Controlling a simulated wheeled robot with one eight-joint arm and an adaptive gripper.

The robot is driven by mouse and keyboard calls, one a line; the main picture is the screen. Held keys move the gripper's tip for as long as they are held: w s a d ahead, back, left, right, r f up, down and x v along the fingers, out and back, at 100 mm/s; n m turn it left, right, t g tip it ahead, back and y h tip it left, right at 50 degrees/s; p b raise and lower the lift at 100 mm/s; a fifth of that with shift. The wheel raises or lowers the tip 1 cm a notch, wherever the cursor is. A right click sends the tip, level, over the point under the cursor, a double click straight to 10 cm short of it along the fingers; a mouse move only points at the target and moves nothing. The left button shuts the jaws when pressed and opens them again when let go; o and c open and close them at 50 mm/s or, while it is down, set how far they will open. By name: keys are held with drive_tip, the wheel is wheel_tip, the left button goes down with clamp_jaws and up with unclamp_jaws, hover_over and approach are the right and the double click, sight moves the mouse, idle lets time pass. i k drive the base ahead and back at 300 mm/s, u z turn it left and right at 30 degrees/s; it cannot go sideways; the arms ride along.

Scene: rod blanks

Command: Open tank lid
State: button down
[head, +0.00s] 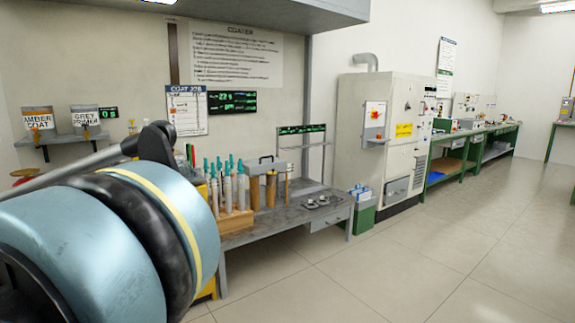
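No tank lid can be made out for certain. Two labelled containers stand on a wall shelf at the left: one reads AMBER COAT (38,120), the other GREY PRIMER (86,120). My own arm, large, blue-grey and black, fills the lower left and hides what is behind it. A small red and yellow part (24,174) shows above my arm at the left edge; I cannot tell what it belongs to. My gripper is not in view.
A grey bench (300,205) holds a wooden rack (235,222) of upright teal-tipped rods. A green bin (363,215) stands at its right end. A large grey cabinet (385,140) stands beyond, then green-legged benches (470,150). The tiled floor (430,250) at right is clear.

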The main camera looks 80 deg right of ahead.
sight(254, 167)
drive_tip(key=z, duration=2.8)
drive_tip(key=i, duration=2.25)
drive_tip(key=u, duration=0.3)
